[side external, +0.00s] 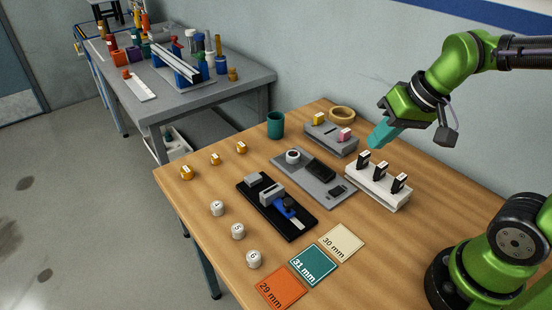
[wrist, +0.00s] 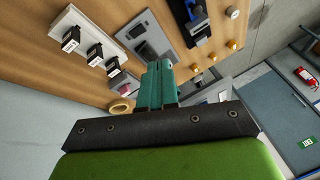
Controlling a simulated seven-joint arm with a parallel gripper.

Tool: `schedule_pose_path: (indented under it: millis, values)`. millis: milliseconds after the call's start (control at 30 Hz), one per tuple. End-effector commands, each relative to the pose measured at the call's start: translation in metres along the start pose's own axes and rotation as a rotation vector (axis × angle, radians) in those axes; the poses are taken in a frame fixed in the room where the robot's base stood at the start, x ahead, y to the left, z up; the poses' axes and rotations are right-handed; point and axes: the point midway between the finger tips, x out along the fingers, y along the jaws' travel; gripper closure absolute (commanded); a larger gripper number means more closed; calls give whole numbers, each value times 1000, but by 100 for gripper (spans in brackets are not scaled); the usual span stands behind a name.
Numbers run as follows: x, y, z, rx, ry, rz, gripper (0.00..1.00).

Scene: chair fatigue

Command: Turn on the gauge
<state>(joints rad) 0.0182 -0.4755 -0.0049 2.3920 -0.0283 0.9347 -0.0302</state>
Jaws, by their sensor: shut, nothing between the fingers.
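A grey plate (side external: 338,195) on the wooden table carries a black device (side external: 318,170), a white ring-like part (side external: 292,156) and a small dark pad (side external: 337,191). The black device may be the gauge, but no label or display is readable. The plate also shows in the wrist view (wrist: 125,37). My gripper (side external: 376,145) has teal fingers, shut and empty. It hangs in the air above the table, to the upper right of the grey plate. In the wrist view the closed fingers (wrist: 157,68) point towards the plate and hide part of its surroundings.
A white block (side external: 376,190) with three black-handled pieces stands right of the plate. A grey block (side external: 322,137) with yellow and pink pieces stands behind it. A black fixture (side external: 262,212) with a blue part lies in front. Coloured cards (side external: 313,266) lie at the near edge.

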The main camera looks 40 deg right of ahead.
Motion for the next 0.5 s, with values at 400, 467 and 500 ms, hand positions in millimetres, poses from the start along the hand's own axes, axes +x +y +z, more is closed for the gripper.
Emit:
schedule_pose_path:
  millis: [400, 467, 500]
  values:
    - [88, 17, -59, -214, -383, 127, 100]
    - [92, 17, -65, -254, -408, 126, 100]
    - [90, 16, -69, -286, -413, 122, 100]
